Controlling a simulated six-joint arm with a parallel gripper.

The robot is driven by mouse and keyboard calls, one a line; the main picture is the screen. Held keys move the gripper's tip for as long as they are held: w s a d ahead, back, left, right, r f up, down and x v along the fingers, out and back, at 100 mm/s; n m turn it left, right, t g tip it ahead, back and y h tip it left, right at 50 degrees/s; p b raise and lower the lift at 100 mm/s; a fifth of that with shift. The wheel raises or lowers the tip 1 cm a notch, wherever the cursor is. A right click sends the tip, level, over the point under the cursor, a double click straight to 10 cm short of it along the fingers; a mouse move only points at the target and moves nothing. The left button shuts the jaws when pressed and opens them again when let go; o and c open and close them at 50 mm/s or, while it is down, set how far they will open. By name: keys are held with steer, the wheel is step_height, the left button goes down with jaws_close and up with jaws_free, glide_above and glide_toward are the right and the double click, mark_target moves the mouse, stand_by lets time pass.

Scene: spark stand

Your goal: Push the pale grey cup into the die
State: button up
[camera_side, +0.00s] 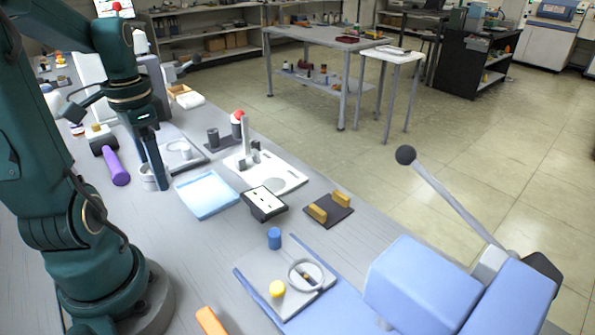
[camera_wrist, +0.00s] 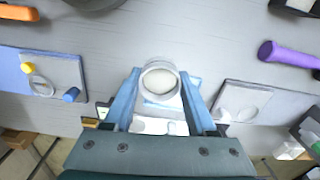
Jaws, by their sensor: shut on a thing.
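The pale grey cup (camera_side: 147,178) is upright between the fingers of my gripper (camera_side: 157,186), low over the bench. In the wrist view the cup (camera_wrist: 160,66) faces the camera with its round mouth, between the two blue fingers of my gripper (camera_wrist: 160,88). My gripper is shut on it. I cannot tell if the cup's base touches the bench. No die is certain. A grey plate with a round ring (camera_side: 180,149) lies just behind the cup. Another ring (camera_side: 291,274) lies on a grey plate at the front right.
A pale blue tray (camera_side: 207,194) lies right beside the cup. A white plate with an upright post (camera_side: 288,184), a black-edged box (camera_side: 264,204) and a dark plate with yellow blocks (camera_side: 342,212) stand further right. A purple cylinder (camera_side: 115,165) lies at the left.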

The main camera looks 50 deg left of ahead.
steer(key=shift+w+a+r, duration=0.25)
steer(key=shift+w+a, duration=0.1)
steer(key=w+d+m, duration=0.2)
steer(key=w, duration=0.3)
steer(key=m, duration=1.1)
glide_above(306, 276)
steer(key=shift+f, duration=0.65)
steer(key=shift+f, duration=2.85)
